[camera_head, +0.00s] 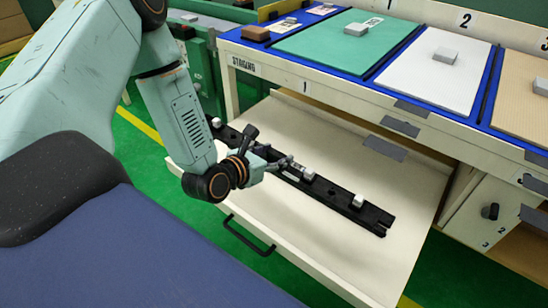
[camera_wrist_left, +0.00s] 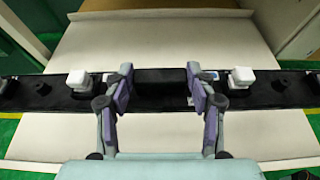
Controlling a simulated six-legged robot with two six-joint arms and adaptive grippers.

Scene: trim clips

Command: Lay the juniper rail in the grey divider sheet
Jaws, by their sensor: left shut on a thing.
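A long black rail (camera_head: 345,203) with several pale blocks on it runs diagonally over the open cream drawer (camera_head: 300,245). My left gripper (camera_head: 275,165) is shut on the rail near its middle. In the left wrist view, the purple-padded fingers of the left gripper (camera_wrist_left: 158,88) sit at the rail (camera_wrist_left: 160,90), which crosses the full width of the picture, with a white block outside each finger. No label names the rail as juniper. I cannot pick out a grey divider sheet for certain. My right gripper is not in view.
A blue-edged bench holds a green panel (camera_head: 335,42), a white panel (camera_head: 432,72) and a beige panel (camera_head: 520,95), each with a small block on it. Several grey tabs (camera_head: 400,126) hang along the bench front. The drawer has a black handle (camera_head: 245,236).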

